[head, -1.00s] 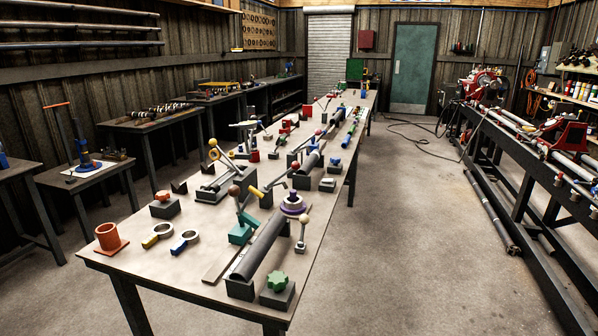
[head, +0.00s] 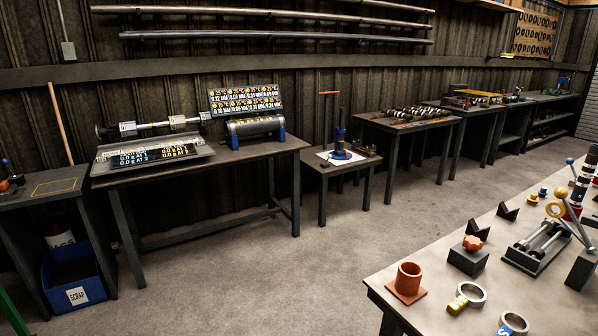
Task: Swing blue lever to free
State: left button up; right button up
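I cannot tell for certain which part is the blue lever. On the far-left bench (head: 45,186), a small fixture with a dark blue knob (head: 5,162) is cut by the picture's left edge. On the low table in the middle, a blue upright device (head: 341,144) stands on a white sheet, with an orange bar above it. At the right edge, a blue ball-tipped rod (head: 570,161) rises among parts on the near table. Neither of my grippers is in view.
A blue scrap bin (head: 74,278) stands under the left bench. A long bench (head: 200,160) holds a shaft, signs and a grey cylinder. The near table (head: 400,308) at right carries an orange cup (head: 408,280) and rings. Open concrete floor (head: 260,275) lies between.

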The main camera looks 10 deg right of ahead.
aim_at(569, 162)
jog(key=i+j+u, duration=0.2)
jog(key=i+u, duration=0.15)
jog(key=i, duration=0.2)
jog(key=i+u, duration=0.3)
jog(key=i, duration=0.3)
jog(key=i+z, duration=0.4)
jog(key=i, duration=0.25)
jog(key=i+j+z, duration=0.25)
jog(key=i+z, duration=0.15)
jog(key=i, duration=0.2)
jog(key=i+l+z, duration=0.15)
jog(key=z, duration=0.25)
jog(key=i+z, duration=0.65)
jog(key=z, duration=0.15)
jog(key=i+j+z, duration=0.1)
jog(key=i+z, duration=0.2)
jog(key=z, duration=0.15)
jog(key=i+l+z, duration=0.1)
jog(key=i+z, duration=0.15)
jog(key=i, duration=0.5)
jog(key=i+z, duration=0.25)
jog(key=i, duration=0.45)
jog(key=i+z, duration=0.15)
jog(key=i, duration=0.4)
jog(key=i+j+z, duration=0.15)
jog(key=i, duration=0.4)
